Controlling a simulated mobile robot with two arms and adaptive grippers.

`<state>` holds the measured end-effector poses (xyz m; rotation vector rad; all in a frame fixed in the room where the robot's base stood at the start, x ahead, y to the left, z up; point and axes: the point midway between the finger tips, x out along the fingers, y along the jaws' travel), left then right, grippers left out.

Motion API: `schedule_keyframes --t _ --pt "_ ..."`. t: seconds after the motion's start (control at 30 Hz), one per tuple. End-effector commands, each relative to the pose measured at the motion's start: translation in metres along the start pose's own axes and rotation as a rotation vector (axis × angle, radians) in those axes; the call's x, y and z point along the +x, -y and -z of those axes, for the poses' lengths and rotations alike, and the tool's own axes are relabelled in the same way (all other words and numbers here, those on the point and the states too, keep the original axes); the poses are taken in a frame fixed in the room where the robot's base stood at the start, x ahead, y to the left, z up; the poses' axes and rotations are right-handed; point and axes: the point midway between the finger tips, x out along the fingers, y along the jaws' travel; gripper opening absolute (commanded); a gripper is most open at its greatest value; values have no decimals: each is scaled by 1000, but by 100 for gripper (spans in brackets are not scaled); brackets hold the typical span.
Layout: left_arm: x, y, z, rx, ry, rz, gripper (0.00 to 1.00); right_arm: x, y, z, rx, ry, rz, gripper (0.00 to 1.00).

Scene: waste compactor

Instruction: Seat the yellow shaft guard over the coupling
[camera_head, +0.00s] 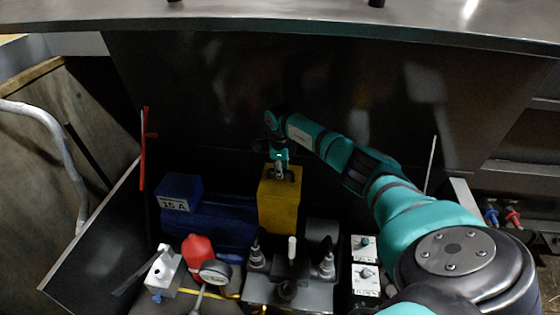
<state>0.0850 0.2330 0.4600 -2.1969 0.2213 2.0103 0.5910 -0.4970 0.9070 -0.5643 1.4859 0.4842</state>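The yellow shaft guard (279,212) stands upright between the blue motor (223,228) and the dark pump body (322,234). Its top has a dark recess. My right gripper (280,174) points down from above, with its fingertips at this recess. The fingers look close together, but they are too small to tell whether they grip the guard. The coupling is not visible; the guard blocks the view there. I cannot tell whether the guard rests on the base. My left gripper is not in view.
A blue box marked 15 A (180,192) sits on the motor. A red part (196,249), a round gauge (215,272) and a valve block (290,278) stand in front. White switch boxes (365,278) are at the right. A dark panel (210,110) rises behind.

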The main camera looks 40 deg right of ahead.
Motion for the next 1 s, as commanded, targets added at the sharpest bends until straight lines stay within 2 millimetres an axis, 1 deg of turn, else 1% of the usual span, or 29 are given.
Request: schedule_keyframes --t 0.03,0.23,0.37,1.0 --pt "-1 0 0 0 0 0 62 -4 2 -1 1 5 4 0" --pt "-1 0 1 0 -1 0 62 -4 2 -1 1 5 3 0" --pt "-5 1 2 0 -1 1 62 -5 1 -1 1 6 2 0" --pt "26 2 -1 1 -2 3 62 39 -1 -1 1 5 3 0"
